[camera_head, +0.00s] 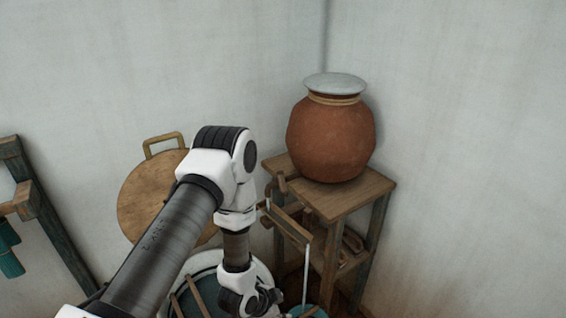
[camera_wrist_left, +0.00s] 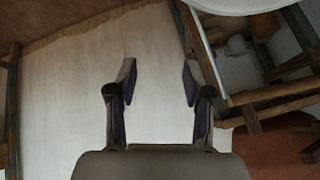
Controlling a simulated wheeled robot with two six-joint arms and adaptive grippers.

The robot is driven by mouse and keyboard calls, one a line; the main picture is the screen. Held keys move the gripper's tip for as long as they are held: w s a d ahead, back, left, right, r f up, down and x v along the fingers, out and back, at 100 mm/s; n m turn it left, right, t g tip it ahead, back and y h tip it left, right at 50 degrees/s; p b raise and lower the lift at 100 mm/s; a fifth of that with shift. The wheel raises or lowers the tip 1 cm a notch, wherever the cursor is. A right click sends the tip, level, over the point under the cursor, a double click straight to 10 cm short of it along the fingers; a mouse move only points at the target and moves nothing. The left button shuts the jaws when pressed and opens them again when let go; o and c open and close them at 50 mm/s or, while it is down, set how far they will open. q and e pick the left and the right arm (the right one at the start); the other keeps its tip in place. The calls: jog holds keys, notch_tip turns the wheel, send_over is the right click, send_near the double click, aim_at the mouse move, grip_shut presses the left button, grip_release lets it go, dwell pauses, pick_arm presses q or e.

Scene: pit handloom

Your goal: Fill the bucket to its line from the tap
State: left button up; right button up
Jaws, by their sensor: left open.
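A round red-brown clay pot (camera_head: 331,137) with a pale lid stands on a wooden stand (camera_head: 350,195). A wooden piece like a spout or lever (camera_head: 288,219) sticks out at the stand's left side. A thin pale vertical line (camera_head: 307,272), water or a rod, runs down from near its end. It meets a small teal shape (camera_head: 306,312), possibly the bucket, cut off by the bottom edge; its inside and line cannot be seen. My left gripper is left of it, low in the head view (camera_head: 262,303). In the left wrist view the gripper (camera_wrist_left: 158,72) is open and empty.
A large teal vat with a pale rim (camera_head: 262,270) and sticks across it sits below my left arm. A round wooden lid (camera_head: 148,200) with a handle leans on the wall. A wooden frame (camera_head: 45,210) stands at the far left. Walls close off the corner behind the stand.

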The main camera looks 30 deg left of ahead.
pick_arm(q)
jog(key=w+a+r+m+t, duration=0.3)
jog(key=w+a+r, duration=0.1)
jog(key=w, duration=0.2)
jog(key=w+a+r+m+t, duration=0.2)
jog(key=w+a+r+m, duration=0.15)
jog(key=w+r, duration=0.2)
jog(key=m+t, duration=0.5)
jog(key=m, duration=0.1)
send_near(283, 188)
jog(key=w, duration=0.4)
jog(key=shift+y, duration=0.3)
jog(key=w, duration=0.2)
jog(key=w+f+p, duration=0.1)
jog(key=w, duration=0.1)
jog(key=w+f, duration=0.1)
jog(key=w, duration=0.2)
jog(key=shift+w+a+f, duration=0.1)
jog(key=shift+f, duration=0.05)
grip_shut()
